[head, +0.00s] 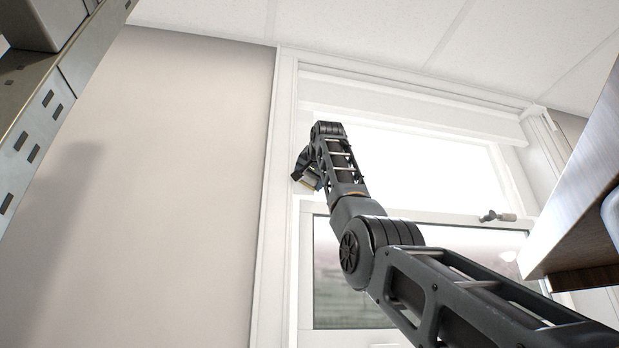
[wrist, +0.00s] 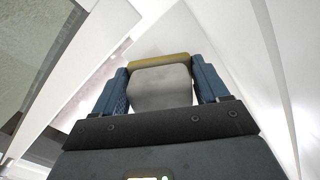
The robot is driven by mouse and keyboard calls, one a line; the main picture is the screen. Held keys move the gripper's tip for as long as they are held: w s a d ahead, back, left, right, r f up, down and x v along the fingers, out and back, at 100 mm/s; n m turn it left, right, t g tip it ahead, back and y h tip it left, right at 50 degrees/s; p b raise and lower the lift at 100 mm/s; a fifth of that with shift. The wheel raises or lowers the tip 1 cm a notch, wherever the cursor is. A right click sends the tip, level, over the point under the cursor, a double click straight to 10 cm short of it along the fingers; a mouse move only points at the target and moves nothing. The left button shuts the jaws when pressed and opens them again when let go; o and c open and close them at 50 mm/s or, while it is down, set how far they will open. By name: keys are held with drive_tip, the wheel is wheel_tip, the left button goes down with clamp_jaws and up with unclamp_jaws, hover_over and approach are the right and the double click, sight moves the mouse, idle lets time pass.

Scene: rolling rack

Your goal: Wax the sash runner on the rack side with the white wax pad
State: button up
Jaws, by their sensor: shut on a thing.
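My gripper (wrist: 160,72) is shut on a pale grey-white block with a tan strip along its far edge, which I take as the wax pad (wrist: 160,90). The blue fingers press on both its sides. In the head view my gripper (head: 306,172) is raised to the left side of the white window frame (head: 284,120), beside the left runner (head: 308,108). In the wrist view white frame strips (wrist: 270,50) run past the pad on the right. I cannot tell whether the pad touches the runner.
A metal rack (head: 48,100) stands at the left, near the bare wall (head: 190,150). A wooden-edged shelf or cabinet (head: 585,180) juts in at the right. The lower sash (head: 305,255) holds dark glass, and a latch (head: 497,216) sits on its top rail.

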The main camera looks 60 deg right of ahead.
drive_tip(key=shift+r+p, duration=2.3)
drive_tip(key=shift+r, duration=0.85)
drive_tip(key=shift+s+a+r, duration=0.35)
drive_tip(key=shift+s+r, duration=0.1)
drive_tip(key=shift+r, duration=0.15)
drive_tip(key=shift+w+d+f+b, duration=0.1)
drive_tip(key=shift+d+f+b, duration=0.1)
drive_tip(key=shift+f+b, duration=1.25)
drive_tip(key=shift+w+d+f+b, duration=0.1)
drive_tip(key=shift+w+f+b, duration=0.1)
drive_tip(key=shift+f+b, duration=0.75)
drive_tip(key=shift+w+d+f+b, duration=0.15)
drive_tip(key=shift+f+b, duration=0.45)
drive_tip(key=shift+f, duration=0.6)
drive_tip(key=shift+a+f+b, duration=0.15)
drive_tip(key=shift+f+b, duration=0.75)
drive_tip(key=shift+f, duration=0.3)
